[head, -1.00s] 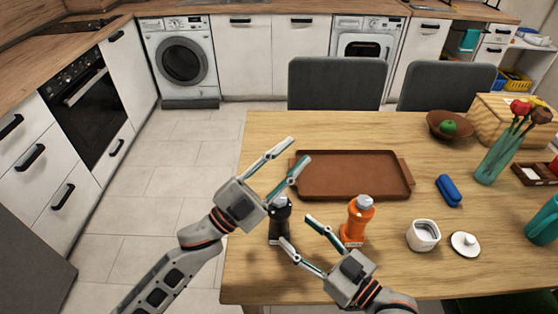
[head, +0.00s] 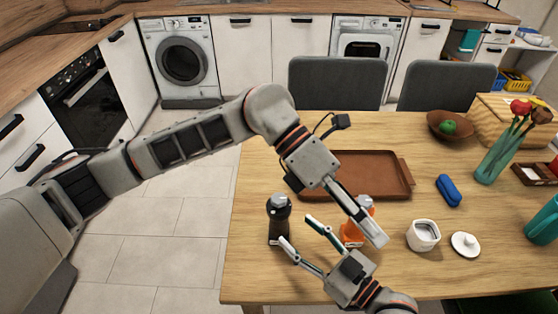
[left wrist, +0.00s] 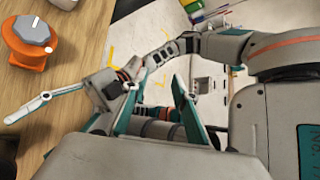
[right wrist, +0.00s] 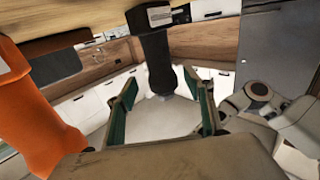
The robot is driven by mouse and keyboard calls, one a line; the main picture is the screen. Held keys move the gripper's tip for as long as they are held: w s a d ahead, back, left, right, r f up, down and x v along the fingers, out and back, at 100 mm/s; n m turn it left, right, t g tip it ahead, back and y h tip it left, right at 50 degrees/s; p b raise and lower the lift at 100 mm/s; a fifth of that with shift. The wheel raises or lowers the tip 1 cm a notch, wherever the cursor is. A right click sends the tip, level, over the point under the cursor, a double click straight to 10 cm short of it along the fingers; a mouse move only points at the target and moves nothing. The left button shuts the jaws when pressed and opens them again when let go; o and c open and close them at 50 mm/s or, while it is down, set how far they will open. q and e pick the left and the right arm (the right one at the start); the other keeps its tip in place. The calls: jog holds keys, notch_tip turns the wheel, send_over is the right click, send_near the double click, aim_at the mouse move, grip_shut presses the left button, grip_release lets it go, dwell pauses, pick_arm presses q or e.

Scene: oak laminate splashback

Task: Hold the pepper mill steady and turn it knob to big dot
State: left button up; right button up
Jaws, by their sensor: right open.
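A dark mill (head: 279,222) with a grey-capped top stands upright at the table's left front. An orange mill (head: 352,234) stands to its right, partly hidden by my left gripper. In the left wrist view the orange mill (left wrist: 24,53) has a grey dial knob (left wrist: 33,32) with marks too small to read. My right gripper (head: 298,230) is open, its fingers pointing at the dark mill. In the right wrist view the dark mill (right wrist: 157,60) lies ahead between the fingers, not gripped. My left gripper (head: 376,239) is open and empty above the table, in front of the orange mill.
A brown tray (head: 385,172) lies behind the mills. A white jar (head: 423,236), its lid (head: 465,244) and a blue case (head: 449,190) lie to the right. A vase (head: 494,160) stands farther right. The table's left edge is close to the dark mill.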

aim_at(286, 221)
jog(key=shift+w+a, duration=0.2)
jog(key=shift+w, duration=0.05)
pick_arm(q)
jog(key=w+a+m+t+y, duration=0.1)
jog(key=w+a+t+y, duration=0.6)
jog(key=w+a, duration=0.7)
jog(key=shift+w+t+y, duration=0.25)
jog(key=shift+t+y, duration=0.05)
jog(key=shift+y, duration=0.7)
pick_arm(e)
jog(key=shift+x, duration=3.55)
pick_arm(q)
jog(key=shift+a+r, duration=0.1)
pick_arm(e)
jog(key=shift+c, duration=0.3)
jog(key=c, duration=1.3)
jog(key=shift+o, duration=0.2)
